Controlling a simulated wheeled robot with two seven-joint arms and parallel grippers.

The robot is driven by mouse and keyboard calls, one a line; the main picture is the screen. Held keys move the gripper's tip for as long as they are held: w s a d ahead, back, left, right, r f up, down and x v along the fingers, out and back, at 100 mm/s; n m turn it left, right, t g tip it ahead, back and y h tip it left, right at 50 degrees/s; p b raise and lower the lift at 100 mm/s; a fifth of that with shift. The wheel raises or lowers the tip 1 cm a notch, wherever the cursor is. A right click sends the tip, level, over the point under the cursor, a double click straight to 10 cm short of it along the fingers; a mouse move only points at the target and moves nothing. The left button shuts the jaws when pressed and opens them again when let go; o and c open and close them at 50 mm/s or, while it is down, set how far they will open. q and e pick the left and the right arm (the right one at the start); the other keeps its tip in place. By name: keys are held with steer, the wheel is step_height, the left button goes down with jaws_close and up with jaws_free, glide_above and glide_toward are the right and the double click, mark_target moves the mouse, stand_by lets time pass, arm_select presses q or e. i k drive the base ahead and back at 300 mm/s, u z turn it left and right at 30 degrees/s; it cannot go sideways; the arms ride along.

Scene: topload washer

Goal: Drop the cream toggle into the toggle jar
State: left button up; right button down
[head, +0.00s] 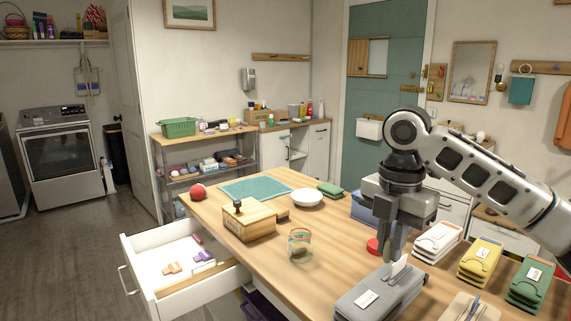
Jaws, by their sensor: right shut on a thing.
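The toggle jar (299,243) is a small clear jar with a label and a greenish rim. It stands upright on the wooden table, left of my right gripper. My right gripper (393,257) points down at the table's front right, with its fingers shut on a small pale piece, which looks like the cream toggle (399,267). The piece is low over a grey labelled case (372,296); I cannot tell if it touches the case. The fingers hide part of it. My left gripper is out of view.
A wooden box (248,222) and a white bowl (307,197) stand behind the jar. A red round thing (375,246) lies between jar and gripper. White (437,240), yellow (481,260) and green (531,283) cases stand right. An open drawer (150,262) juts out left.

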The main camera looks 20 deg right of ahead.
mark_target(302, 259)
steer(key=i, duration=0.95)
